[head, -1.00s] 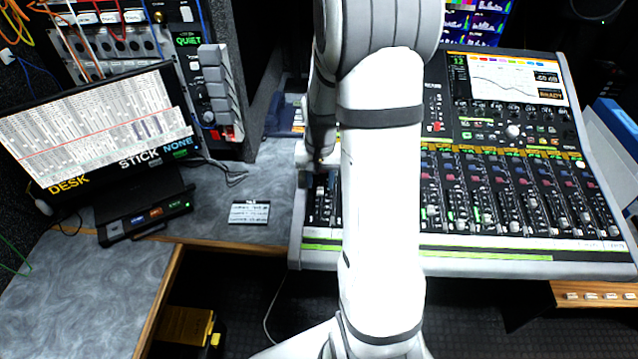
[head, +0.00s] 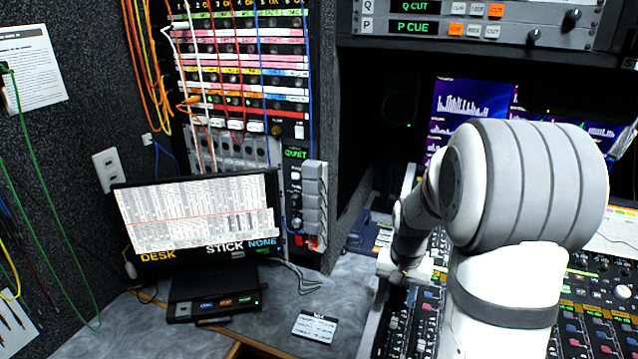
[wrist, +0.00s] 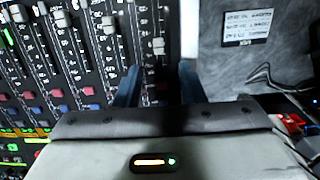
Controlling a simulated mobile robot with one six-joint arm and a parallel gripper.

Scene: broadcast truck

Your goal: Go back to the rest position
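My gripper (wrist: 157,85) shows in the wrist view as two bluish fingers standing apart, with no object visible between them. It is over the left edge of the mixing console (wrist: 75,60), beside the grey desk top. In the head view my white and grey arm fills the lower right. Its wrist end hangs over the console (head: 425,300) at that left edge, and the fingertips cannot be made out there.
A small label card (head: 315,327) lies on the desk (head: 345,285), close left of the console; it also shows in the wrist view (wrist: 247,22). A monitor (head: 200,215) stands further left. Patch cables hang before the rack (head: 245,75). A dark wall (head: 345,90) rises behind.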

